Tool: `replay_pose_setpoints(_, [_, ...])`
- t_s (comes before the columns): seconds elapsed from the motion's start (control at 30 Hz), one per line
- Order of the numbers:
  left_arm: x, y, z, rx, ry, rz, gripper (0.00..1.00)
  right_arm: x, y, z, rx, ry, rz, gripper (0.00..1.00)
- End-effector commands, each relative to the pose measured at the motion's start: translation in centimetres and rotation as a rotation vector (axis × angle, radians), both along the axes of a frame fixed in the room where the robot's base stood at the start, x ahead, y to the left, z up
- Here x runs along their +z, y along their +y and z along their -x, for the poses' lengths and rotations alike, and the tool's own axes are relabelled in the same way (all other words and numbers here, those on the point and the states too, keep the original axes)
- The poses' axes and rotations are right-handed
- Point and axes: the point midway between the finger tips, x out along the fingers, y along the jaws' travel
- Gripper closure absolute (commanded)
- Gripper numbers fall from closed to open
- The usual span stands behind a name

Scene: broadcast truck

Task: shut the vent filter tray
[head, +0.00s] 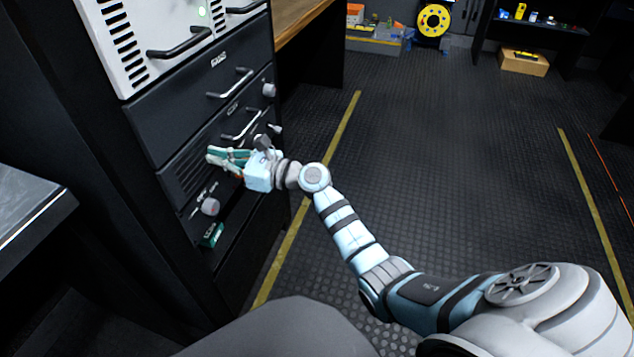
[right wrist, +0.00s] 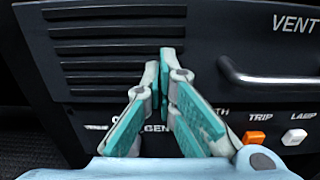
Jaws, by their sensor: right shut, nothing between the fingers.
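The vent filter tray (head: 184,175) is a black front with horizontal slots and a bar handle (head: 241,124), low in the equipment rack. In the right wrist view the slotted front (right wrist: 110,22) fills the upper part, with the word VENT and the handle (right wrist: 270,78) at the right. I cannot tell how far the tray stands out from the rack. My right gripper (head: 212,155) is shut and empty in front of the slotted part, left of the handle. In the right wrist view its teal-padded fingertips (right wrist: 166,56) overlap the front; contact is unclear. My left gripper is out of view.
An orange TRIP switch (right wrist: 254,137) and a white LAMP switch (right wrist: 295,137) sit below the handle. Another black drawer (head: 190,95) with a handle is above the tray. A grey-topped bench (head: 30,215) stands at the left. The floor (head: 440,150) to the right is clear.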

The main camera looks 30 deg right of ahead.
Motion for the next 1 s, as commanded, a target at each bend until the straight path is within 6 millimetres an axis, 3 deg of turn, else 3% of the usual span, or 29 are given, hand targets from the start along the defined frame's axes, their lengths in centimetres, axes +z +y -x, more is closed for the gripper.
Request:
replay_pose_setpoints(0.47, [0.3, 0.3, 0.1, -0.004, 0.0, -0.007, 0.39, 0.3, -0.7, 0.8, 0.004, -0.004, -0.003, 1.0])
replay_pose_setpoints(0.6, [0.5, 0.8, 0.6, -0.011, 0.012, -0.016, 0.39, 0.3, -2.4, 2.4, 0.008, -0.004, 0.0, 1.0])
replay_pose_setpoints(0.8, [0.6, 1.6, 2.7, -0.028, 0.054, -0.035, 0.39, 0.1, -6.1, 7.3, 0.012, 0.0, 0.001, 1.0])
replay_pose_setpoints(1.0, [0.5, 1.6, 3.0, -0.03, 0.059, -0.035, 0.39, 0.1, -8.0, 9.7, 0.014, -0.002, -0.001, 1.0])
